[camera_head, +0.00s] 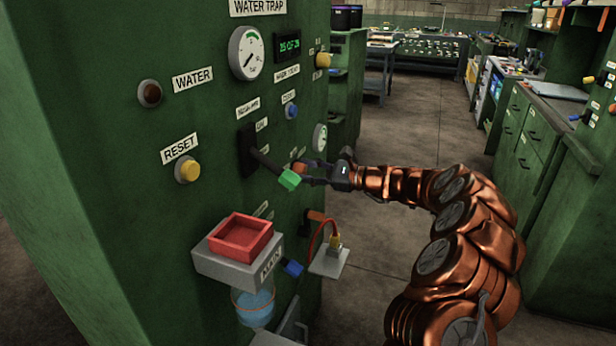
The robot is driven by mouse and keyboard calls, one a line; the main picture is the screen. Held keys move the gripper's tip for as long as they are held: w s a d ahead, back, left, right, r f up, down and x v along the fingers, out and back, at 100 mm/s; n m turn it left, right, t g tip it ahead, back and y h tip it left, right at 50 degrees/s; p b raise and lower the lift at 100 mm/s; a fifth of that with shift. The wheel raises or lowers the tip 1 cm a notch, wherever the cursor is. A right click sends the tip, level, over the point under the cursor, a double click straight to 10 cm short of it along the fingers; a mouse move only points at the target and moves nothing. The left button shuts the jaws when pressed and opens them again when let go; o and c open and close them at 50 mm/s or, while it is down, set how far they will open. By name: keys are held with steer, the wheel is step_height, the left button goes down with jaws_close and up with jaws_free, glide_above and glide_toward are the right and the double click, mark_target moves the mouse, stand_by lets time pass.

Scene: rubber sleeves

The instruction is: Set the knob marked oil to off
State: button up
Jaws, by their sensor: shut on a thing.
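An orange knob (299,167) shows on the green cabinet's front panel, behind the green end of a lever. My gripper (304,173) reaches in from the right and its fingers are shut on this knob. The lever end and the fingers partly hide the knob. Its label and the mark it points to cannot be read, so I cannot tell its setting.
The black lever switch (248,150) juts out with a green tip (290,180) close to my fingers. Below are a grey shelf (215,262) with a red tray (240,237) and an orange cable (313,240). The floor (400,130) behind my arm is clear.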

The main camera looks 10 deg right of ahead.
steer(key=n+b, duration=0.5)
steer(key=shift+f, duration=0.25)
steer(key=n+h+b, duration=0.1)
steer(key=n+b, duration=0.3)
steer(key=b, duration=0.1)
steer(key=shift+n, duration=0.3)
steer(key=n+b, duration=0.4)
steer(key=b, duration=0.2)
steer(key=shift+s+a+n+t, duration=0.1)
steer(key=shift+n+t, duration=0.2)
steer(key=shift+t, duration=0.1)
steer(key=n+b, duration=0.2)
steer(key=b, duration=0.1)
steer(key=shift+r+h, duration=0.2)
steer(key=shift+h, duration=0.1)
steer(key=o, duration=1.1)
steer(key=shift+r, duration=0.1)
steer(key=shift+o, duration=0.2)
